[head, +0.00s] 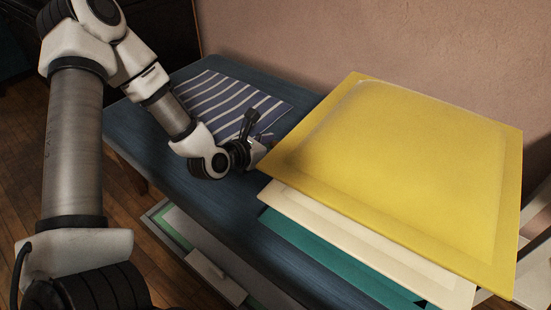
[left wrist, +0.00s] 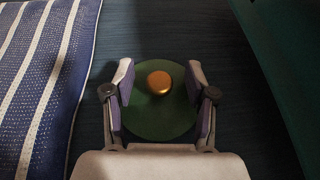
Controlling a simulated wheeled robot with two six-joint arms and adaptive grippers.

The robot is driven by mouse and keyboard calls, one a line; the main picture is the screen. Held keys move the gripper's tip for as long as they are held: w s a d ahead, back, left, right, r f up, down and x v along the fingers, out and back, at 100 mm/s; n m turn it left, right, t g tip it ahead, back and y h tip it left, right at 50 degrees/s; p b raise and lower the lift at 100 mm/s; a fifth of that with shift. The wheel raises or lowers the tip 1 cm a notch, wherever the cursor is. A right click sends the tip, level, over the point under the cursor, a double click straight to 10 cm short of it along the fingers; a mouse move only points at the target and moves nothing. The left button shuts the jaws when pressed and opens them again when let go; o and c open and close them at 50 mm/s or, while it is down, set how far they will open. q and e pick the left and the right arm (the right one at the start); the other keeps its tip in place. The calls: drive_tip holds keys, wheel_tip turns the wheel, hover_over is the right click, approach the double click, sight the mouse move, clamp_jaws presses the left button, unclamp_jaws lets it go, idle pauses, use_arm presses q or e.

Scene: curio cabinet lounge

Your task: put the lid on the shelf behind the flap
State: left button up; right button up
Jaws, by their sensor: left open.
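The lid is a round green disc (left wrist: 140,122) with a gold knob (left wrist: 159,83), lying on the dark blue tabletop in the left wrist view. My left gripper (left wrist: 160,76) is open, its two fingers on either side of the knob and over the disc, with a gap on each side. In the head view my left gripper (head: 259,148) is low over the table beside the yellow-topped cabinet, and the lid is hidden there. I cannot make out the shelf or the flap for certain. My right gripper is not in view.
The cabinet's yellow top (head: 410,165) overhangs cream and teal parts (head: 325,262) on the right. A blue and white striped cloth (head: 225,97) lies to the left of the lid. Bare blue tabletop (head: 150,135) shows at the left. A wall stands behind.

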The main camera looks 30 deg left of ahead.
use_arm(q)
drive_tip(key=shift+r, duration=0.1)
clamp_jaws()
